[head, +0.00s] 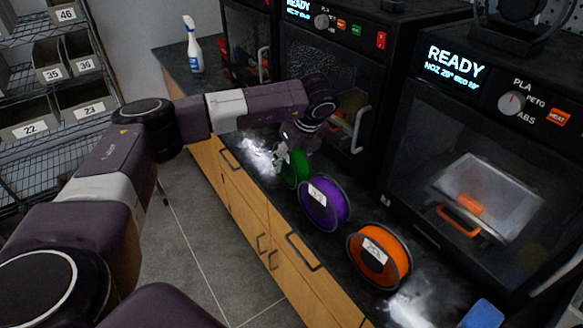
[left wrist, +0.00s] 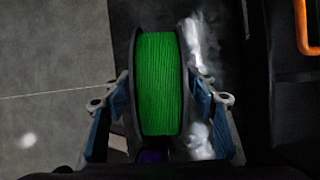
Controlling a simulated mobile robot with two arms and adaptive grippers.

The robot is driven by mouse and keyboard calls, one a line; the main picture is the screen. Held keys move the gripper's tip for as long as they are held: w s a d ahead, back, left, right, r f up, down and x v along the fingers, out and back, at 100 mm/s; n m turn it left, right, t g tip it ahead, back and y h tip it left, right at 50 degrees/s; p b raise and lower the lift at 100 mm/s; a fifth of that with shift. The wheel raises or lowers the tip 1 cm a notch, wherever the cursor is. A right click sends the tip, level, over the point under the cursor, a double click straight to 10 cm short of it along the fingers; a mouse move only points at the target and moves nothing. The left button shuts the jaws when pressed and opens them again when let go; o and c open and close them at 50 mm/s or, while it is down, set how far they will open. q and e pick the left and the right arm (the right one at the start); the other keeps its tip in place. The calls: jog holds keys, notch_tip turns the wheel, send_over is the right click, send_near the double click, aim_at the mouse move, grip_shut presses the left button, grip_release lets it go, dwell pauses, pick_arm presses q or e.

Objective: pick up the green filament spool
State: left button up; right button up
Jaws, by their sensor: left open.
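The green filament spool (head: 297,167) stands upright on the dark counter, at the far end of a row of spools. In the left wrist view the green spool (left wrist: 159,84) fills the middle, with its black flanges at both sides. My left gripper (head: 284,155) is at the spool in the head view. Its two blue-padded fingers (left wrist: 160,108) are open, one on each side of the spool. Small gaps seem to show between fingers and flanges, but I cannot tell for sure whether they touch. My right gripper is not in view.
A purple spool (head: 324,203) stands close beside the green one, and an orange spool (head: 379,256) is nearer. Black printers (head: 465,190) line the counter's back. A spray bottle (head: 193,50) stands at the far end. Wire shelves with bins (head: 60,75) are at left.

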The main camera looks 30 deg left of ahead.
pick_arm(q)
jog(key=shift+a+f, duration=0.1)
jog(key=shift+f, duration=0.1)
jog(key=shift+c, duration=0.3)
jog(key=shift+r, duration=0.1)
grip_shut()
jog(key=shift+w, duration=0.1)
